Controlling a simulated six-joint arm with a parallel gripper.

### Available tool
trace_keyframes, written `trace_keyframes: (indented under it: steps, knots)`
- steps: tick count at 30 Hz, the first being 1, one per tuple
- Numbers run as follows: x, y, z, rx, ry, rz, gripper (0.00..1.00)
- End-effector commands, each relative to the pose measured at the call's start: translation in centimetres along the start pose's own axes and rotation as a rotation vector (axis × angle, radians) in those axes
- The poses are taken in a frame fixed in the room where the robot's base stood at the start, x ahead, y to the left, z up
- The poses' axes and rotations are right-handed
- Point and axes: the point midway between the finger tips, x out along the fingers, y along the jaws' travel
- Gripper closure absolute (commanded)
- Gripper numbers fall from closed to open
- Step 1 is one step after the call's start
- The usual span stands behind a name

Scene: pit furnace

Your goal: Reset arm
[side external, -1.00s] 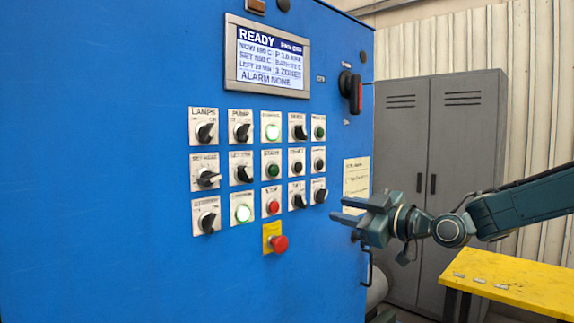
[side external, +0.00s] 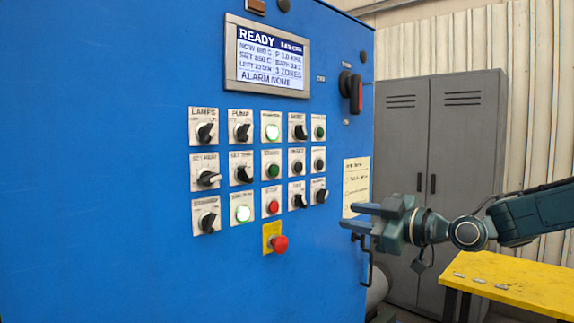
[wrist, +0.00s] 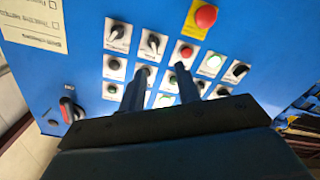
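My gripper (side external: 352,216) hangs in the air to the right of the blue panel's (side external: 110,230) knobs and buttons, apart from the panel. Its two fingers are parallel with a gap between them and nothing held. In the wrist view my gripper (wrist: 165,76) points at the panel, with its fingers covering parts of the control rows. The panel holds rows of black selector knobs and round buttons. Two buttons glow, an upper one (side external: 273,132) and a lower one (side external: 243,213). Most small labels are too blurred to read.
The display (side external: 266,60) reads READY and ALARM NONE. A red mushroom button (side external: 279,243) on a yellow plate and a red-black rotary switch (side external: 354,92) stick out from the panel. A yellow table (side external: 530,285) and grey cabinet (side external: 440,150) stand at right.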

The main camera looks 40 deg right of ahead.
Motion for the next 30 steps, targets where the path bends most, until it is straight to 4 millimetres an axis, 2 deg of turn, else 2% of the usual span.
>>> trace_keyframes:
  steps: [8, 14, 21, 30]
  knots:
    - [-1.5, -4.2, 0.8, 0.06, -0.14, -0.147, 0.67]
    - [-4.1, -7.4, 2.3, 0.134, -0.314, -0.247, 0.67]
    - [-8.3, -10.0, 4.3, 0.238, -0.544, -0.307, 0.67]
    - [-14.8, -11.6, 6.8, 0.387, -0.838, -0.299, 0.67]
